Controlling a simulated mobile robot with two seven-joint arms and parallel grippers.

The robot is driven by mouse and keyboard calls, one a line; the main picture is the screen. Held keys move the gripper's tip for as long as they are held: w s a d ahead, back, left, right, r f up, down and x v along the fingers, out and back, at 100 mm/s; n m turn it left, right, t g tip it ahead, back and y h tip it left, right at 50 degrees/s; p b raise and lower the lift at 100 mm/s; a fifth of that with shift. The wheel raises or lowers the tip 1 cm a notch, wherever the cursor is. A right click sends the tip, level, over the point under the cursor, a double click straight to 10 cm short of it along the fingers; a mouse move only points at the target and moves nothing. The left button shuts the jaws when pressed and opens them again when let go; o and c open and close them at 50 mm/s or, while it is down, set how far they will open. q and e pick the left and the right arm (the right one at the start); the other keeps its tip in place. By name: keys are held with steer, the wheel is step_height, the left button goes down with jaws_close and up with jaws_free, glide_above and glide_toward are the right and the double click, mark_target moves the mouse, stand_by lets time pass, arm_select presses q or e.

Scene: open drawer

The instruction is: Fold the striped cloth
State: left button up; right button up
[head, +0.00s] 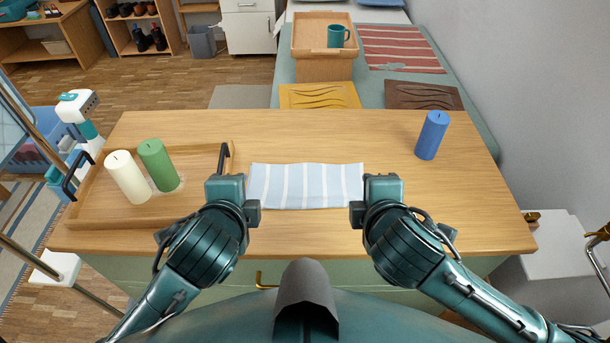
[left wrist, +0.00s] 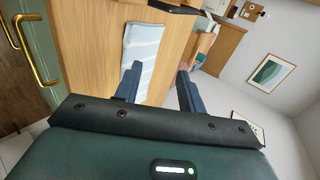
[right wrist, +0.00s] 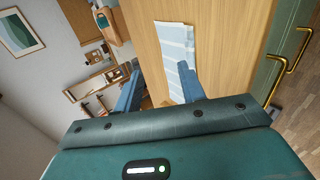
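The striped cloth (head: 305,186), light blue with white stripes, lies as a wide, short strip in the middle of the wooden table. I cannot tell how many layers it has. It also shows in the left wrist view (left wrist: 143,50) and the right wrist view (right wrist: 176,50). My left gripper (head: 250,203) is at the cloth's left end and my right gripper (head: 358,203) at its right end. In the wrist views the fingers of my left gripper (left wrist: 158,82) and right gripper (right wrist: 159,84) are spread apart, with no cloth visibly pinched between them.
A wooden tray (head: 200,196) with black handles holds a white candle (head: 128,177) and a green candle (head: 158,165) at the table's left. A blue candle (head: 432,135) stands at the right back.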

steer(key=shift+a, duration=0.1)
arm_select(q)
steer(key=s+a+f+n+h+p, duration=0.3)
steer(key=s+f+n+p, duration=0.5)
steer(key=n, duration=0.6)
steer(key=shift+s+a+f+n+p, duration=0.2)
steer(key=shift+s+n+p, duration=0.1)
steer(key=shift+s+p, duration=0.75)
arm_select(e)
steer(key=s+d+f+m+y, duration=0.3)
steer(key=s+f+m, duration=0.5)
steer(key=m, duration=0.7)
steer(key=shift+s+d+f, duration=0.15)
steer(key=shift+s+d, duration=0.15)
steer(key=shift+s, duration=0.8)
arm_select(q)
steer(key=shift+s, duration=0.1)
arm_select(e)
steer(key=shift+a, duration=0.1)
